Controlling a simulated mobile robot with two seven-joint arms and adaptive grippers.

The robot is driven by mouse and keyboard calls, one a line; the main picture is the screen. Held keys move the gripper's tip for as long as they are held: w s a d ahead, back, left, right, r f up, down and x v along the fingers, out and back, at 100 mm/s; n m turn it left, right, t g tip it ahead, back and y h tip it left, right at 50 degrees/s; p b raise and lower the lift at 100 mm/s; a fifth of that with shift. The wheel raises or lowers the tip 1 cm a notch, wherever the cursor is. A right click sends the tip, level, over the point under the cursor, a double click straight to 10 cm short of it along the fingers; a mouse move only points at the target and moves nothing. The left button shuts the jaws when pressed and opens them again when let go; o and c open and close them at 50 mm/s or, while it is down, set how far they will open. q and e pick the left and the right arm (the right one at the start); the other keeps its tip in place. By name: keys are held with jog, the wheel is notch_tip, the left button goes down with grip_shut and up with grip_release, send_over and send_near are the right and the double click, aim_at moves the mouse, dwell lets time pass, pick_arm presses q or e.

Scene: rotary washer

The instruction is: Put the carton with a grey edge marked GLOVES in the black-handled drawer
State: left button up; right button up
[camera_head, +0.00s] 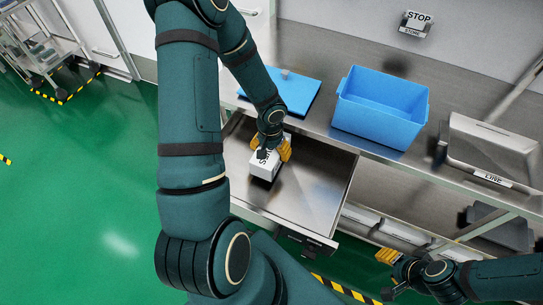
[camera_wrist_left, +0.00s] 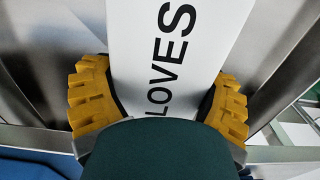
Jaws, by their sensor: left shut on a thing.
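The white carton (camera_head: 264,167) is in the head view, inside or just above the open drawer (camera_head: 312,190), towards its back left. The letters "LOVES" show on the carton in the left wrist view (camera_wrist_left: 170,50); its grey edge is not clear. My left gripper (camera_head: 271,152) reaches down from above, its yellow fingers shut on both sides of the carton. I cannot tell whether the carton touches the drawer floor. The drawer is pulled out, with a black handle (camera_head: 312,243) on its front. My right gripper (camera_head: 388,275) is at the lower right, away from the drawer; its opening is unclear.
A blue bin (camera_head: 380,108) and a flat blue board (camera_head: 295,93) are on the steel bench above the drawer. A grey case-like object (camera_head: 490,155) stands at the right by a "LINE" label. The drawer's front and right floor is bare.

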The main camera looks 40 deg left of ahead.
pick_arm(q)
jog(key=shift+w+f+b, duration=0.1)
jog(key=shift+f+b, duration=0.2)
jog(key=shift+f, duration=1.05)
jog(key=shift+f, duration=0.1)
jog(key=o, duration=1.1)
jog(key=shift+o, duration=0.2)
